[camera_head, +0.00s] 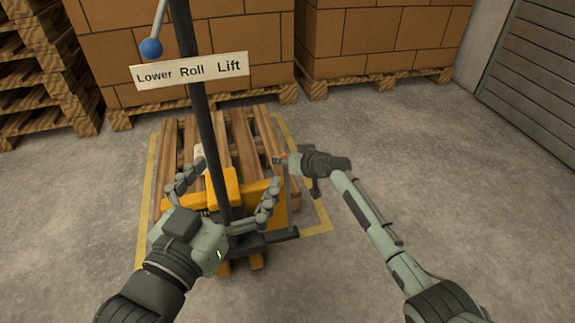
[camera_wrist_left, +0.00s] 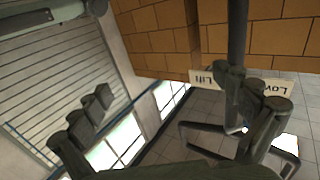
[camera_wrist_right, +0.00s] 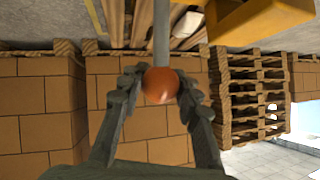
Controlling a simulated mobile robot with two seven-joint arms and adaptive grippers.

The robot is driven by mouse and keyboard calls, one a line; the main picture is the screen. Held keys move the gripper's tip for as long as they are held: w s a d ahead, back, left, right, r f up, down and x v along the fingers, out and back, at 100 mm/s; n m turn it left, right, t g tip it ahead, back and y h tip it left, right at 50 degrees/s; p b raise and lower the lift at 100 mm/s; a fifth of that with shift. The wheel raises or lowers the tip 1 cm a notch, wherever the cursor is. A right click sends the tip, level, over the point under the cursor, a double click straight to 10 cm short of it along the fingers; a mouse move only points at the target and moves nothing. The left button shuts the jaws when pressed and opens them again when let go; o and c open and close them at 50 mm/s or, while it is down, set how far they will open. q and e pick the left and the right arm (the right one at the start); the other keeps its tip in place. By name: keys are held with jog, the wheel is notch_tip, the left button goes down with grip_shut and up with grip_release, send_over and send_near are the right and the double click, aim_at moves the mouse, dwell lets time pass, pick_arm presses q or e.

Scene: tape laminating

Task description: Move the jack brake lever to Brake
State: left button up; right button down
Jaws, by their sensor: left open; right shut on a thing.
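The yellow pallet jack (camera_head: 223,188) stands at the wooden pallet, its dark handle post (camera_head: 203,110) rising past a sign reading Lower, Roll, Lift (camera_head: 191,70). A thin grey lever with an orange-red ball knob (camera_wrist_right: 160,86) is the likely brake lever; the knob also shows in the head view (camera_head: 284,156). My right gripper (camera_wrist_right: 158,90) is shut on this knob, one finger on each side. My left gripper (camera_head: 222,190) is open, its fingers spread on both sides of the jack's post. The post also shows in the left wrist view (camera_wrist_left: 237,35). No Brake label is readable.
A lever with a blue ball (camera_head: 151,48) stands by the sign. The pallet (camera_head: 265,130) lies inside a yellow floor outline (camera_head: 327,228). Stacked boxes (camera_head: 378,40) and pallets (camera_head: 35,90) stand behind. The floor at right is clear.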

pick_arm(q)
notch_tip(320, 180, up, 7)
jog(key=s+d+t+h+b, duration=0.1)
jog(key=t+h, duration=0.1)
jog(key=t, duration=0.1)
jog(key=shift+d+f, duration=0.2)
jog(key=shift+d, duration=0.2)
pick_arm(e)
jog(key=shift+w+a+f, duration=0.2)
jog(key=shift+w, duration=0.45)
jog(key=shift+w+a+f, duration=0.15)
jog(key=shift+w, duration=0.5)
jog(key=c, duration=1.1)
grip_release()
jog(key=shift+f, duration=0.1)
jog(key=shift+o, duration=0.2)
jog(key=shift+s, duration=0.1)
jog(key=v, duration=1.1)
jog(key=shift+s+d+r, duration=0.2)
jog(key=shift+s+r, duration=0.05)
jog(key=shift+r, duration=0.05)
pick_arm(q)
jog(key=shift+f, duration=0.1)
